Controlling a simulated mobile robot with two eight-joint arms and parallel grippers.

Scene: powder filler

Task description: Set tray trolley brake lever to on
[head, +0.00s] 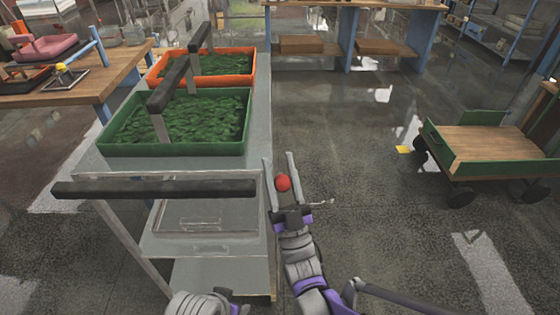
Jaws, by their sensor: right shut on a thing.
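The tray trolley (262,120) is a grey metal cart with a black push handle (160,188) across its near end. The brake lever's round red knob (283,183) shows beside the trolley's right edge. My right gripper (281,168) is at the knob, with one finger on each side, and is shut on it. The lever's shaft is hidden, so I cannot tell its setting. My left gripper is not in view.
An orange tray (152,79) and a green tray (175,150) of green material, each with a black-topped handle, stand on the trolley. A wooden table (118,73) is at left. A green-sided cart (490,140) stands at right. The floor between is mostly clear.

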